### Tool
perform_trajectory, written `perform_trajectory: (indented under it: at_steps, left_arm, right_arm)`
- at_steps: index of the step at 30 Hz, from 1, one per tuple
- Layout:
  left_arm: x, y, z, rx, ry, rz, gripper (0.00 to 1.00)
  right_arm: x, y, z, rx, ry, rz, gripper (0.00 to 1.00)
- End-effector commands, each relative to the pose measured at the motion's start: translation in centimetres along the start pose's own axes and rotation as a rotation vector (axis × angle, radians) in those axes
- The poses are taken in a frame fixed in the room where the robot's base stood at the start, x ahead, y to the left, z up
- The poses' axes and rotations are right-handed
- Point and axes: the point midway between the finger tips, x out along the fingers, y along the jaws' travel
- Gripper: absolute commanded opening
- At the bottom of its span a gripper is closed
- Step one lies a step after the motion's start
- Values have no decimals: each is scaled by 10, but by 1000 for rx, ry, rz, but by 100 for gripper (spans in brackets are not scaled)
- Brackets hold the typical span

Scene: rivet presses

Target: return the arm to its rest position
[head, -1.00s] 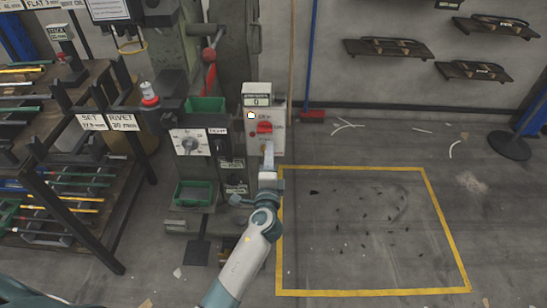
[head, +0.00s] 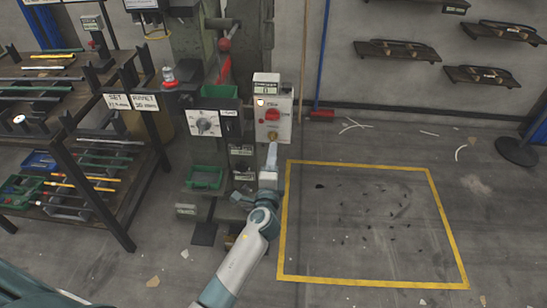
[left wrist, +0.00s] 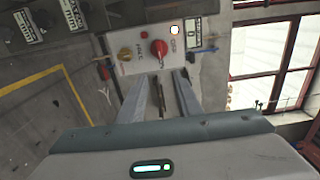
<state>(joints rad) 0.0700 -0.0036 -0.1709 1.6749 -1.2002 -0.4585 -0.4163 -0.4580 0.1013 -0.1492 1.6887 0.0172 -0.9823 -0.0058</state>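My left arm comes up from the bottom of the head view, and my left gripper (head: 272,150) points at the lower edge of a white control box (head: 266,128). My right gripper is not in view.
A rack (head: 95,205) of rods is further left. A yellow floor outline (head: 350,281) encloses floor with small dark scraps. Wall shelves (head: 397,51) hang at upper right.

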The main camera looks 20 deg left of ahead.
Motion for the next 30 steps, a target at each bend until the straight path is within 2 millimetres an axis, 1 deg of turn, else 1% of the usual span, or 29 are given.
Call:
perform_trajectory:
  at_steps: [11,14,16,17,20,21,23,24,26,27,29,30]
  left_arm:
    - [-1,3,0,-4,1,6,31]
    - [-5,14,0,-26,7,32,31]
    - [-10,29,0,-56,14,67,31]
    - [-13,38,0,-73,18,87,31]
    - [-29,75,0,-150,29,175,31]
    - [-38,94,0,-188,31,219,31]
    - [-54,123,1,-254,32,290,31]
    - [-66,144,2,-300,29,342,31]
    - [-88,175,4,-374,20,421,31]
    - [-103,195,5,-425,10,473,31]
    - [-128,224,8,-500,-10,550,31]
    - [-146,243,11,-548,-27,601,31]
  right_arm:
    - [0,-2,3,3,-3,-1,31]
    - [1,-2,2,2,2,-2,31]
    - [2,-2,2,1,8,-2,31]
    - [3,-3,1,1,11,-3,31]
    - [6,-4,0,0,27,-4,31]
    - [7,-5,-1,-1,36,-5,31]
    - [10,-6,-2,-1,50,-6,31]
    - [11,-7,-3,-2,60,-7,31]
    - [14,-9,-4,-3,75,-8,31]
    - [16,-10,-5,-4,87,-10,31]
    - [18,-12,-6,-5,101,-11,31]
    - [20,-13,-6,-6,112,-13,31]
